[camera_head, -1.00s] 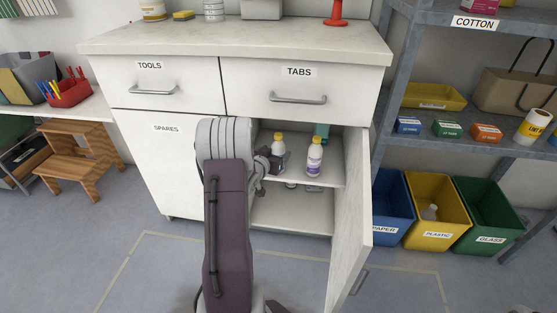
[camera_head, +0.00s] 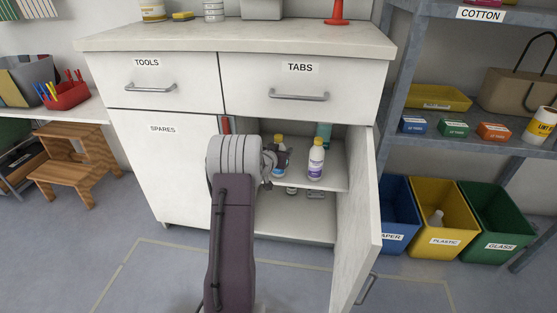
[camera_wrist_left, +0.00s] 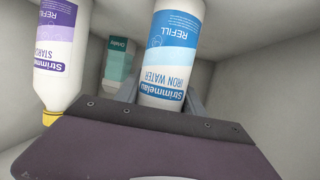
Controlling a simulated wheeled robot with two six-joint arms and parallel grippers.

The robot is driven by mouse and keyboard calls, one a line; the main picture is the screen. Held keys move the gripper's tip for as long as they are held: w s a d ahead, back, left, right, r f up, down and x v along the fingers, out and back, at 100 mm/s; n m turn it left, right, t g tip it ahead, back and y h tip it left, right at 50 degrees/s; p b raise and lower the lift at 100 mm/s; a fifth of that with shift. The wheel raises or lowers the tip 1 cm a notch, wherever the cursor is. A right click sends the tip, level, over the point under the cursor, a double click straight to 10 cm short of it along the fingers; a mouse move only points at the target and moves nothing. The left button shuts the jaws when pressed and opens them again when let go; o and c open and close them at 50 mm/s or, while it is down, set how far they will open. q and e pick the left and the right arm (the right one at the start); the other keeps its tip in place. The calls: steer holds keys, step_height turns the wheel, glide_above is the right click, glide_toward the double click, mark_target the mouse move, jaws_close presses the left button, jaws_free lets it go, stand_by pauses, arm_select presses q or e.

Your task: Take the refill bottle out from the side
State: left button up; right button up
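A white refill bottle with a blue "Iron Water" label (camera_wrist_left: 172,55) and a yellow cap stands on the cabinet's inner shelf, also visible in the head view (camera_head: 279,142). My left gripper (camera_head: 278,160) is inside the cabinet at this bottle. In the wrist view its grey fingers (camera_wrist_left: 160,98) lie on both sides of the bottle; whether they press on it I cannot tell. A second refill bottle with a purple "Starch" label (camera_head: 316,160) stands to its right, apart from it; it also shows in the wrist view (camera_wrist_left: 62,50). My right gripper is not in view.
The cabinet door (camera_head: 357,220) stands open on the right. A teal box (camera_head: 323,131) is behind the bottles. The closed "Tabs" drawer (camera_head: 300,90) is above the opening. A red item (camera_head: 226,125) shows at the opening's left edge. The shelf front (camera_head: 305,183) bounds the space below.

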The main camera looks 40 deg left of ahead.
mark_target(281, 141)
arm_select(q)
jaws_close()
steer(key=shift+r, duration=0.1)
steer(key=shift+r+p, duration=0.2)
steer(key=shift+p, duration=0.15)
step_height(281, 141, up, 3)
steer(key=p, duration=0.3)
steer(key=shift+r, duration=0.2)
steer(key=s+d+b, duration=0.1)
steer(key=s+d, duration=0.1)
steer(key=s, duration=0.6)
steer(key=s+d+b, duration=0.1)
steer(key=s+d, duration=0.2)
steer(key=s, duration=0.6)
steer(key=shift+d+f, duration=0.2)
steer(key=shift+f, duration=0.05)
steer(key=shift+s, duration=0.1)
